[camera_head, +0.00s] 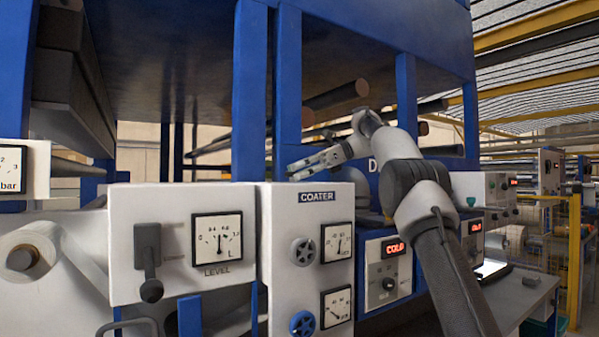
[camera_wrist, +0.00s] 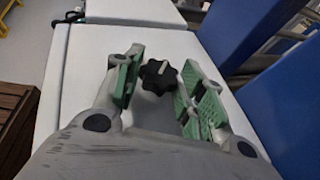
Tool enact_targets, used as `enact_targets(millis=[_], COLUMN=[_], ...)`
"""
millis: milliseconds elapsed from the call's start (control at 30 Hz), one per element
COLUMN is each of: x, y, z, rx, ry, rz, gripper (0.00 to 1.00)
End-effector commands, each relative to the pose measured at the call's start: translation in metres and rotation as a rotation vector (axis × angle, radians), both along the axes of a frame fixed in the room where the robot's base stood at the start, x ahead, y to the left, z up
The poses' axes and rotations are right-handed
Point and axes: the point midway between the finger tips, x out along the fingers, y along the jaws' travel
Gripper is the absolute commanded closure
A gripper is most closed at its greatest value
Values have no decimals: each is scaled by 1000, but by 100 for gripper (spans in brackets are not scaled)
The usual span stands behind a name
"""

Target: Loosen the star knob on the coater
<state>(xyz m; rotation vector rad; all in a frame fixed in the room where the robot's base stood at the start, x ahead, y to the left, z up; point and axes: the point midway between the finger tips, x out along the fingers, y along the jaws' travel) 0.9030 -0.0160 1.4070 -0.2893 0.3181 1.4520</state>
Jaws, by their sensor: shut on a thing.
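The black star knob (camera_wrist: 160,76) sits on a white surface in the wrist view, between the green pads of my gripper (camera_wrist: 161,82). My gripper is shut on the knob. In the head view my gripper (camera_head: 296,172) is above the top of the white coater cabinet (camera_head: 278,220), which has the COATER label on its front. I cannot make out the star knob in the head view.
The coater front carries a grey handwheel (camera_head: 304,251), a blue handwheel (camera_head: 302,324) and two dials. A LEVEL panel (camera_head: 180,270) with a lever stands to the left. Blue posts (camera_head: 249,90) rise close behind my gripper. A panel reading COLD (camera_head: 388,265) is to the right.

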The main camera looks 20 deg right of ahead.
Motion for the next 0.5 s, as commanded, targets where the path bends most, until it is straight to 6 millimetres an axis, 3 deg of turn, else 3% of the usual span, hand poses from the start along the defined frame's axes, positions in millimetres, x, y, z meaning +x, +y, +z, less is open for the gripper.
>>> enact_targets(millis=[467, 500], x=[0, 0], y=[0, 0], z=[-1, -1], rx=[-1, -1], ry=[2, 2], rz=[13, 13], gripper=[84, 56])
